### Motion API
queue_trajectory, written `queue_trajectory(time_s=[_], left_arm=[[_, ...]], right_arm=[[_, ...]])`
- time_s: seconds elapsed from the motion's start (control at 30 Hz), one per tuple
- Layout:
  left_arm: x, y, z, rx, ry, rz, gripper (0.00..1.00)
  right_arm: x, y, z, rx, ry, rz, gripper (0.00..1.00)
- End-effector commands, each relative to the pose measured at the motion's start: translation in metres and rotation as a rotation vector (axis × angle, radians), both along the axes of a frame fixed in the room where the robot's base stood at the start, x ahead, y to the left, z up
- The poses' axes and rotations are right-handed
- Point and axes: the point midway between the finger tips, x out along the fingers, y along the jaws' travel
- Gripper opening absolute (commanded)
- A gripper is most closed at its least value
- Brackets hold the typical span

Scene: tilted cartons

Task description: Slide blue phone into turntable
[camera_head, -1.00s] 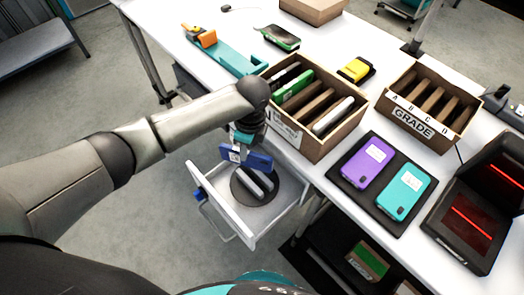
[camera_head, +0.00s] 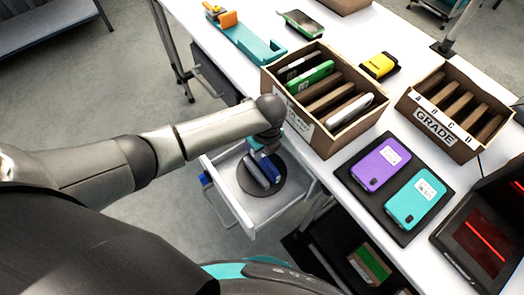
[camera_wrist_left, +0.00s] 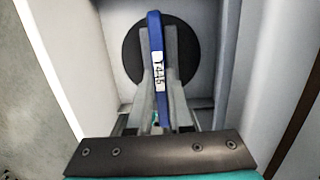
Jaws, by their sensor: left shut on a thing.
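My left gripper (camera_head: 260,150) is over the open white drawer, shut on the blue phone (camera_head: 266,168). In the left wrist view the gripper (camera_wrist_left: 160,98) has a finger on each side of the phone (camera_wrist_left: 156,35), which stands on edge with a white label facing me. The turntable (camera_head: 247,182) is a dark round disc with grey upright bars, on the drawer floor. In the left wrist view the phone lines up over the middle of the turntable (camera_wrist_left: 131,55). I cannot tell how deep it sits between the bars. My right gripper is not in view.
The drawer (camera_head: 290,203) has raised walls close around the turntable. On the table are a carton holding several phones (camera_head: 335,150), a GRADE carton (camera_head: 437,128), and a dark mat (camera_head: 407,236) with a purple phone (camera_head: 380,165) and a teal phone (camera_head: 415,200).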

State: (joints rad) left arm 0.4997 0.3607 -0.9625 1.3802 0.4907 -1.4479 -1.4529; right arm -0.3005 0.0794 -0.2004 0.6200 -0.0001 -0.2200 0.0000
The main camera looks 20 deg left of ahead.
Motion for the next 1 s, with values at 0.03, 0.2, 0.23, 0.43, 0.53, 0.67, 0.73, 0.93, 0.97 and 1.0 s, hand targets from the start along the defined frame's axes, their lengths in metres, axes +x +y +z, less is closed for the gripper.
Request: queue_trajectory(time_s=[0.03, 0.2, 0.23, 0.43, 0.53, 0.67, 0.73, 0.93, 0.97, 1.0], left_arm=[[0.0, 0.0, -0.006, 0.0, 0.0, 0.001, 0.0], [0.0, 0.0, -0.017, 0.0, 0.0, 0.002, 0.0], [0.001, 0.0, -0.019, 0.0, 0.0, 0.002, 0.0], [0.001, 0.0, -0.033, 0.0, 0.0, 0.002, 0.0], [0.001, 0.0, -0.039, -0.001, -0.001, 0.002, 0.0], [0.001, 0.0, -0.044, -0.001, -0.001, 0.001, 0.0], [0.001, 0.0, -0.045, -0.001, -0.001, 0.001, 0.0], [0.001, 0.0, -0.045, -0.001, -0.001, 0.001, 0.0], [0.001, 0.0, -0.045, -0.001, -0.001, 0.001, 0.0], [0.001, 0.0, -0.045, -0.001, -0.001, 0.001, 0.0]], right_arm=[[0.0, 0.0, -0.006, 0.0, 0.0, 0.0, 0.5], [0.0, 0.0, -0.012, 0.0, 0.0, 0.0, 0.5], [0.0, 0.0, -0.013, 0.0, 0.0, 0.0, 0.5], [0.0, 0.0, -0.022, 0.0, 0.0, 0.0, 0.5], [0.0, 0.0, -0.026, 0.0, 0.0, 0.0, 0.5], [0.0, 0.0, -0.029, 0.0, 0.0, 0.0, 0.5], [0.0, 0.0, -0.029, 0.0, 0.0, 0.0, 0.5], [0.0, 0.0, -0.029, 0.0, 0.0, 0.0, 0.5], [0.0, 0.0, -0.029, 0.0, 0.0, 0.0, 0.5], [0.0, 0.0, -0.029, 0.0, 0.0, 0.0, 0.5]])
